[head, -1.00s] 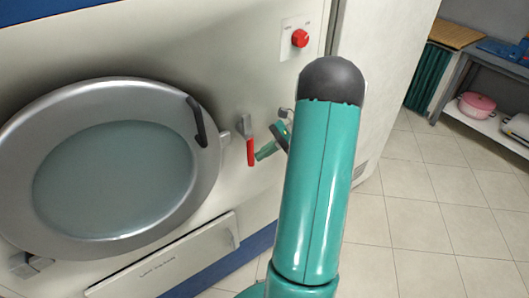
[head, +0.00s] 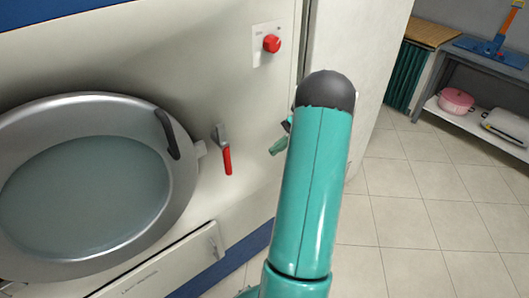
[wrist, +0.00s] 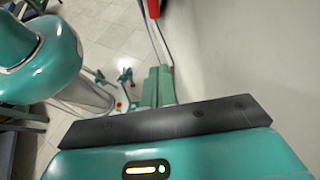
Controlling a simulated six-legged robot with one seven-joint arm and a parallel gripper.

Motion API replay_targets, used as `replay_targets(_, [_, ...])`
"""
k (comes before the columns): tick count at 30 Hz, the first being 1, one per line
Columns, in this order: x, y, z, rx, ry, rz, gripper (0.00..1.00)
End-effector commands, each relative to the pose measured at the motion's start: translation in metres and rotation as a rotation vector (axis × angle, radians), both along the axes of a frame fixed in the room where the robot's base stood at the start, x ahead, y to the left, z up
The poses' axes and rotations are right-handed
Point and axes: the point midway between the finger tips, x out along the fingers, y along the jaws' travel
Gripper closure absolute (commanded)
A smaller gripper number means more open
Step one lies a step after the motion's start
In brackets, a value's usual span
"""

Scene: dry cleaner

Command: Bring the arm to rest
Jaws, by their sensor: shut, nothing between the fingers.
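My teal arm (head: 312,190) with its dark rounded cap rises through the middle of the head view. It hides most of my gripper; only a small teal and dark part shows just left of the arm, in front of the machine's pale front panel. In the wrist view my gripper (wrist: 158,72) shows its two teal fingers together beyond the dark bar, with nothing held. A pale wall surface lies to the right of the fingers in that view.
A large machine with a round steel-rimmed door (head: 85,190) stands at left. Its front carries a red-handled lever (head: 226,160) and a red knob (head: 271,43). Tiled floor (head: 420,220) is clear at right. A shelf at back right holds a pink pot (head: 456,101).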

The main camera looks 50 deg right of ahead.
Motion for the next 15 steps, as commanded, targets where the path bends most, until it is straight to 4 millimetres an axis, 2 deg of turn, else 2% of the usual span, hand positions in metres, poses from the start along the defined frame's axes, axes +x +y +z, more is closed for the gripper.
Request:
replay_targets(4, [-0.0050,-0.0116,-0.0002,0.000,0.000,0.001,1.00])
replay_targets(15, [-0.0065,-0.0153,-0.0002,0.000,0.000,0.001,1.00])
